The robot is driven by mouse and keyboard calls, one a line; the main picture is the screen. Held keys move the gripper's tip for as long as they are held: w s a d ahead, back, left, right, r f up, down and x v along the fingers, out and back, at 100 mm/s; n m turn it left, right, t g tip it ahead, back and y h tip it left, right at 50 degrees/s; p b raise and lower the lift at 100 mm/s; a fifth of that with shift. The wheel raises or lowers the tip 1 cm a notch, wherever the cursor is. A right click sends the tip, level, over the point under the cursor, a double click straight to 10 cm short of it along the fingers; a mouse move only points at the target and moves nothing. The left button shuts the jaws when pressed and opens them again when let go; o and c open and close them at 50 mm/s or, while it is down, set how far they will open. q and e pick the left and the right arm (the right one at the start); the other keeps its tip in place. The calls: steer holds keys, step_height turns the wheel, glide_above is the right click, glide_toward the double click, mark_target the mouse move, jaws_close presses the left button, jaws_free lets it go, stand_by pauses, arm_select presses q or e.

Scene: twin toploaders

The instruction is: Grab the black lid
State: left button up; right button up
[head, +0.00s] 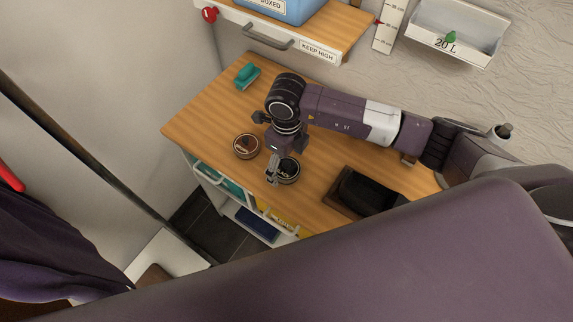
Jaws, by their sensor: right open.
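A round jar with what looks like a black lid (290,172) stands on the wooden worktop (205,112) near its front edge. My right gripper (272,178) points down beside it, overlapping its left side in the head view. The gripper is open. Its fingers look small here, and I cannot tell whether they touch the lid. Part of the lid is hidden behind the gripper. My left gripper is not in view.
A round brown-topped container (247,146) stands just left of the gripper. A teal object (246,75) lies farther back. A dark tray (345,196) with a black item sits to the right. Shelves lie below the front edge.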

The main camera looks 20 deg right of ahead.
steer(key=shift+c, duration=0.4)
steer(key=c, duration=1)
steer(key=shift+o, duration=0.2)
